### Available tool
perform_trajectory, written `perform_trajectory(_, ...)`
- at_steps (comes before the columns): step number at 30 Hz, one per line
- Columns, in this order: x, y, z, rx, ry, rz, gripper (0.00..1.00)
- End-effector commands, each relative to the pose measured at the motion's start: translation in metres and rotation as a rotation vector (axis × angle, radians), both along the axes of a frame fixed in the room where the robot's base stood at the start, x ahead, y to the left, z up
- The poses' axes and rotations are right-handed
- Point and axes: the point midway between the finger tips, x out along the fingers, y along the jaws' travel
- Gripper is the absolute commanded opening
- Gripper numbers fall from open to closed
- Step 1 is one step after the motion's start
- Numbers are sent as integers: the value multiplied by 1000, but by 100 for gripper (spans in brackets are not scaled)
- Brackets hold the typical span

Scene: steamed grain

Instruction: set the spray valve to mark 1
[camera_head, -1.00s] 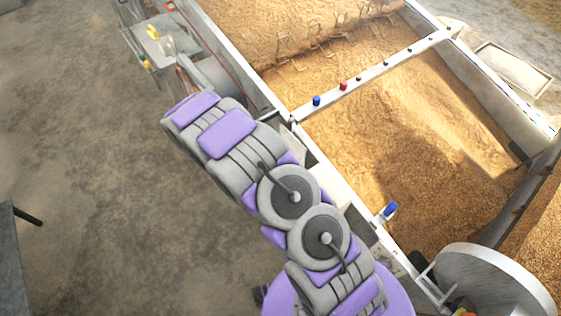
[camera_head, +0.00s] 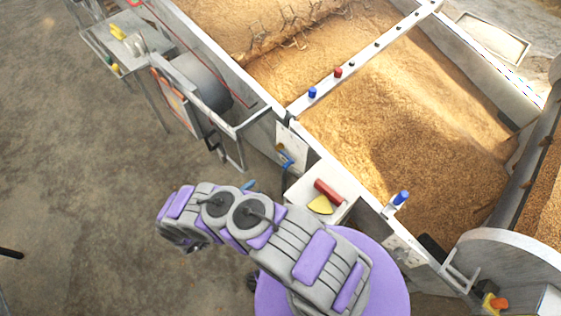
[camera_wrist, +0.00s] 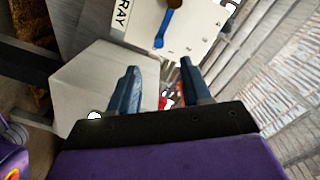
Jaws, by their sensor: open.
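The spray valve shows in the wrist view as a blue lever (camera_wrist: 160,37) with a brown hub at the top edge. It sits on a white panel (camera_wrist: 197,22) lettered "RAY", the rest of the word cut off. In the head view the blue lever (camera_head: 287,160) hangs on the white plate on the trough's outer wall. My gripper (camera_wrist: 158,66) is open and empty, its two dark blue fingers pointing toward the panel, below the lever in the picture and apart from it.
A white shelf (camera_head: 340,188) holds a red cylinder (camera_head: 328,191) and a yellow piece (camera_head: 320,205) close to my arm. A metal frame with a drum (camera_head: 203,85) stands left of the panel. The trough of grain (camera_head: 400,120) lies behind. Floor at left is clear.

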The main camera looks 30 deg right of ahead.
Motion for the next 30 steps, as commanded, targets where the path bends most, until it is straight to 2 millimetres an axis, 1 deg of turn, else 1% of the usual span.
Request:
perform_trajectory(1,-7,-2,-3,-15,-2,-7,48)
perform_trajectory(4,-15,-5,-3,-35,-5,-19,48)
perform_trajectory(8,-15,-13,-3,-39,-7,-23,48)
perform_trajectory(11,-11,-25,-2,-37,-7,-26,48)
perform_trajectory(17,2,-59,-2,-40,-4,-24,48)
perform_trajectory(30,31,-138,-3,-38,-6,-25,48)
